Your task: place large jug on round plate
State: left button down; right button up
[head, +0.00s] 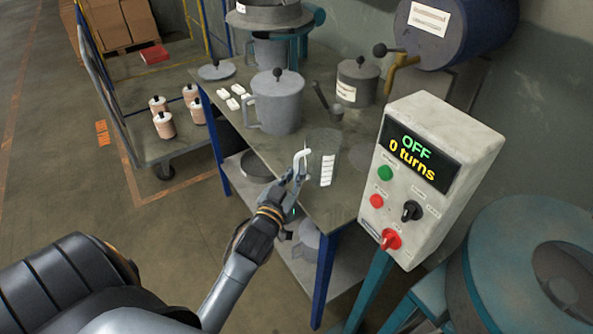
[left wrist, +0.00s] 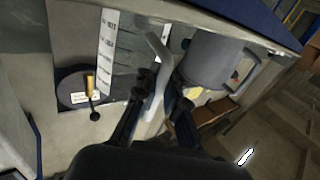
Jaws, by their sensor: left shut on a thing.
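The large jug (head: 325,150) is a clear grey vessel with a white scale strip and a pale handle. It stands upright over the near part of the workbench; I cannot tell whether its base touches the top. My left gripper (head: 298,177) is shut on the jug's handle. In the left wrist view the handle (left wrist: 158,62) lies between the fingers (left wrist: 155,88), with the jug's scale strip (left wrist: 106,45) beside it. A flat grey disc (head: 362,157), perhaps the round plate, lies right of the jug, partly hidden by the control box. My right gripper is out of view.
A control box (head: 425,170) reading "OFF 0 turns" stands close on the right. On the bench (head: 226,118) are a big lidded grey jug (head: 277,103), a lidded pot (head: 357,82) and several white blocks (head: 232,103). A cart (head: 150,135) with copper-coloured canisters stands left.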

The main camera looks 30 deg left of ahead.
pick_arm(q)
jog(key=shift+f, duration=0.2)
jog(key=c, duration=1.4)
grip_release()
